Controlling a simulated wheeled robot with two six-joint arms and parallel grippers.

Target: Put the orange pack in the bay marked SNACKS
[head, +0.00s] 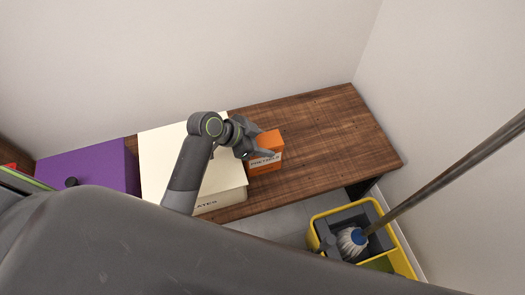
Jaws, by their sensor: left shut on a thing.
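The orange pack (271,140), a small box with dark lettering on a pale band, is at the wooden counter, just right of the cream box. My left gripper (262,154) is shut on it from the left, and its fingers cover part of the pack. I cannot tell whether the pack rests on the wood or is held slightly above it. No bay marked SNACKS shows in this view. My right gripper is not in view.
A cream box (163,146) with lettering ending in "LATES" on its front and a purple box (85,168) stand on the counter. The counter (340,130) is clear to the right. A yellow mop bucket (402,262) with a mop stands on the floor in front.

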